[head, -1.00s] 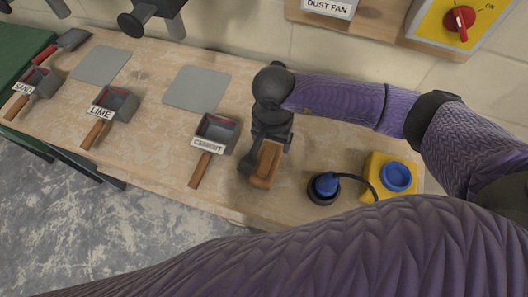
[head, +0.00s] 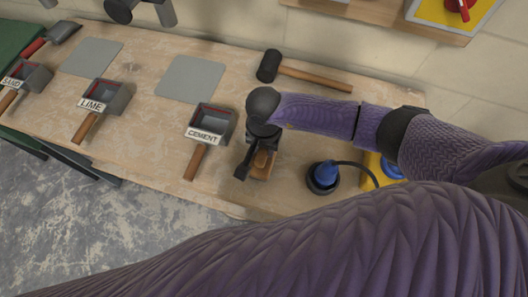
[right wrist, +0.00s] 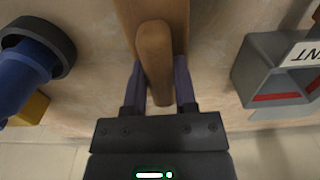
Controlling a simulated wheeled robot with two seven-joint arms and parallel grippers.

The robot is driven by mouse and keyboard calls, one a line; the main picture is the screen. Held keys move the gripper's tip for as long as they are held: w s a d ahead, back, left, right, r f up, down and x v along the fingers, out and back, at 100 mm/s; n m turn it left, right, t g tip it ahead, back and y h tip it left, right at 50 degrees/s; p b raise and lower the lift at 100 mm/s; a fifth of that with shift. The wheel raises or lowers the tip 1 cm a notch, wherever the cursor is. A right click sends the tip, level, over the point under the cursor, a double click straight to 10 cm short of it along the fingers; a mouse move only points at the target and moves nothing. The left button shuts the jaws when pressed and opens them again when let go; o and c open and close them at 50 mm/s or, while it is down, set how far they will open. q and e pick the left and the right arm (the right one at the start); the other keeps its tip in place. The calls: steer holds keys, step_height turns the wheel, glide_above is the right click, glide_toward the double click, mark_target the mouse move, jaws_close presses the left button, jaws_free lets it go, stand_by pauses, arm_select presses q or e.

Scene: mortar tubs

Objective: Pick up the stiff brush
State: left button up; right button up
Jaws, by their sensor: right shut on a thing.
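The brush (head: 261,171) is a brown wooden block with a rounded grip, near the front edge of the bench, right of the cement tub. My right gripper (head: 257,160) is over it from above, shut on its grip. In the right wrist view the brush grip (right wrist: 154,55) lies between the two fingers of the gripper (right wrist: 158,80). The bristles are hidden, and I cannot tell whether the brush is clear of the bench. My left gripper is not in view.
The cement tub (head: 212,122) stands close on the left, with the lime tub (head: 106,97) further left. A blue-topped plug or tool (head: 323,177) with a cable stands close on the right. A mallet (head: 310,78) lies behind. The bench's front edge is near.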

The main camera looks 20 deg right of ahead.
jaws_close()
steer(key=shift+r, duration=0.1)
step_height(320, 180, up, 9)
steer(key=shift+r+p, duration=0.1)
steer(key=shift+p, duration=1)
steer(key=shift+r, duration=0.35)
